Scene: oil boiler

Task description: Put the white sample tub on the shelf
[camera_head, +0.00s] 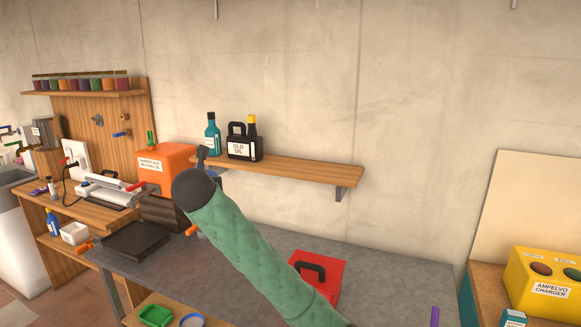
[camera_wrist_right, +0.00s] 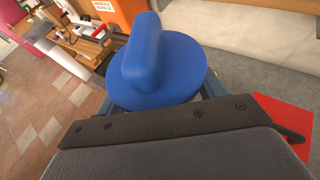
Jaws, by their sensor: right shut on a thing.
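The wooden shelf (camera_head: 290,168) is on the wall, with a teal bottle (camera_head: 212,134) and a black oil jug (camera_head: 243,146) at its left end. Its right half is bare. My right gripper (camera_wrist_right: 157,93) is shut on a round thing with a blue lid (camera_wrist_right: 185,75) and a raised blue handle, seen from above in the right wrist view. The body under the lid is almost wholly hidden, so I cannot tell its colour. In the head view my green arm hides most of the gripper and its load near the shelf's left end. My left gripper is out of view.
A grey bench (camera_head: 260,252) runs below the shelf, with a red box (camera_head: 328,272) on it. An orange container (camera_head: 165,172) stands left of the shelf. A white open bin (camera_head: 75,233) is at far left, and a yellow charger (camera_head: 545,287) at right.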

